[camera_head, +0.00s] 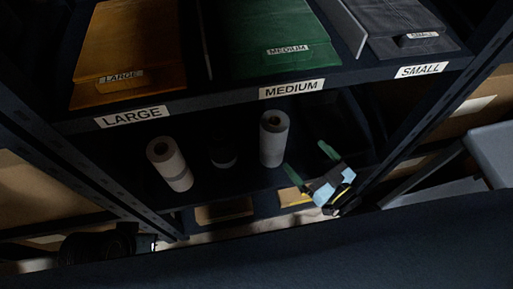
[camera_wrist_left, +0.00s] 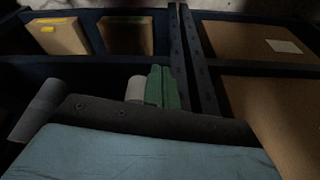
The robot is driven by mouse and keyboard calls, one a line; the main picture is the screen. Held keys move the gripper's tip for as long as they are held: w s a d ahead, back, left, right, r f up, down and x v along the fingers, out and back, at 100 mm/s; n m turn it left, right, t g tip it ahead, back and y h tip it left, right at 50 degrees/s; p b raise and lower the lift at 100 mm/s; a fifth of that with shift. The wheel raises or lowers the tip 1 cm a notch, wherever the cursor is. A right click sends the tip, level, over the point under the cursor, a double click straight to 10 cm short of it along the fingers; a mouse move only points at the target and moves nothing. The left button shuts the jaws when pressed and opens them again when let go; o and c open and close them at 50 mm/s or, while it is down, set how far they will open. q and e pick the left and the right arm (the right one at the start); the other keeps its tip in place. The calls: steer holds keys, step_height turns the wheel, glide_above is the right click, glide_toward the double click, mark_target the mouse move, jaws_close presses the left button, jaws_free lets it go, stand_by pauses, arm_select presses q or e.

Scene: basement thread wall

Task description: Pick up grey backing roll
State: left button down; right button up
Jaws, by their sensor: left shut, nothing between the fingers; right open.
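The grey backing roll (camera_head: 273,138) stands upright on the lower shelf, below the MEDIUM label. My right gripper (camera_head: 309,159) is open, its green fingers to the right of the roll and apart from it; nothing is between them. In the left wrist view, my left gripper (camera_wrist_left: 163,88) is shut and empty, green fingers together. A pale roll (camera_wrist_left: 136,88) shows right beside those fingers; whether they touch it I cannot tell. A grey roll (camera_wrist_left: 38,108), likely the same backing roll, shows at the left edge there.
A white roll with a grey band (camera_head: 169,163) and a short dark roll (camera_head: 222,151) share the lower shelf. Above, the upper shelf edge (camera_head: 200,103) overhangs with orange, green and grey folders. Dark posts (camera_head: 440,100) flank the shelf. Cardboard boxes (camera_wrist_left: 127,35) sit lower.

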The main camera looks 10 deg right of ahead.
mark_target(285, 135)
steer(key=x, duration=0.2)
steer(key=r+b+x, duration=0.1)
steer(key=x, duration=0.1)
steer(key=shift+a, duration=0.2)
steer(key=b+x, duration=0.1)
steer(key=x, duration=0.2)
steer(key=shift+w+a, duration=0.1)
steer(key=shift+w, duration=0.1)
steer(key=shift+w+a, duration=0.25)
steer(key=shift+w, duration=0.2)
steer(key=b+x, duration=0.1)
steer(key=x, duration=0.1)
steer(key=b+x, duration=0.1)
steer(key=x, duration=0.1)
steer(key=shift+w+a+f, duration=0.1)
steer(key=shift+a, duration=0.3)
arm_select(q)
steer(key=w+d+r+t+h, duration=0.2)
steer(key=w+d+r+t, duration=0.3)
steer(key=w+r+t, duration=0.3)
steer(key=w+r, duration=0.2)
steer(key=shift+w+d+m+t+h, duration=0.15)
steer(key=shift+w+m+t+h, duration=0.15)
steer(key=shift+t+h, duration=0.1)
arm_select(e)
steer(key=shift+w+a, duration=0.1)
steer(key=shift+w, duration=0.05)
steer(key=c, duration=1.7)
